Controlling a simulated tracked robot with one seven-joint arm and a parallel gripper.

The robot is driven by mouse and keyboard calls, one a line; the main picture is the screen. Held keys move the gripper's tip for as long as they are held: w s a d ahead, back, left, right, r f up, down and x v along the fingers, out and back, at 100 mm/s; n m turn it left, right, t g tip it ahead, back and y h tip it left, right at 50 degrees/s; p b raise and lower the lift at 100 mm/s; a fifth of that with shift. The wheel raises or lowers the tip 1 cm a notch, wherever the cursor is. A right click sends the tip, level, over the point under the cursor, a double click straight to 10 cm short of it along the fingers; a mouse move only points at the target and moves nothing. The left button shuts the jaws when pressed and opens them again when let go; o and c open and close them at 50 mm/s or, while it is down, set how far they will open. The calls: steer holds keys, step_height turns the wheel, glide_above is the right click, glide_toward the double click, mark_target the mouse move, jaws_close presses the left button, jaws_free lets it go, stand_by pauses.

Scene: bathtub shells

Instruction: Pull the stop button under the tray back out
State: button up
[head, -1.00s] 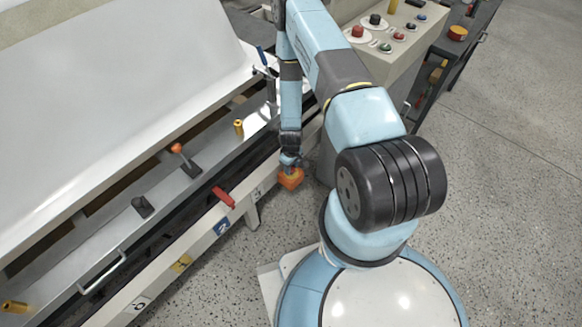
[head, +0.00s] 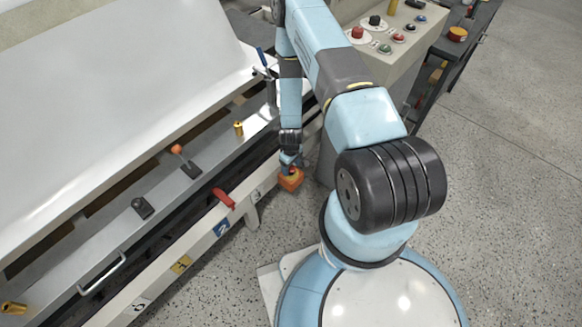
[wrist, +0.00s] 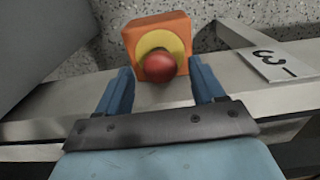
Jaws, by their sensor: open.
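The stop button is a red knob (wrist: 160,66) on a yellow disc, set in an orange box (wrist: 185,27). In the wrist view it is at the upper middle, just beyond my fingertips. My gripper (wrist: 164,80) is open, with one blue finger to the lower left of the knob and one to the lower right. The knob is between the finger lines, and I cannot tell whether it touches either one. In the head view the orange box (head: 290,181) sits at the tray's near edge, and my gripper (head: 290,166) partly covers it.
The long metal tray (head: 60,281) runs along the left with several handles and pegs on it. A number plate reading 3 (wrist: 285,61) lies right of the box. A control panel (head: 381,60) with several buttons stands at the back. Speckled floor is clear at right.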

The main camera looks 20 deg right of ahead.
steer(key=shift+r, duration=2.65)
steer(key=shift+r, duration=0.1)
steer(key=w+r+m+t, duration=0.1)
steer(key=w+r, duration=0.3)
steer(key=r, duration=0.7)
steer(key=w+r+t, duration=0.1)
steer(key=w+r, duration=0.3)
steer(key=r, duration=0.8)
step_height(320, 180, up, 19)
steer(key=s+m, duration=0.1)
steer(key=s, duration=0.1)
steer(key=s+r+m+t, duration=0.1)
steer(key=s+r, duration=0.8)
steer(key=r, duration=0.3)
steer(key=s+r+m+t, duration=0.2)
steer(key=s+r, duration=0.8)
steer(key=r, duration=0.2)
steer(key=s+r+m, duration=0.1)
steer(key=s+r, duration=0.2)
steer(key=s, duration=0.6)
steer(key=shift+s+r+t, duration=0.3)
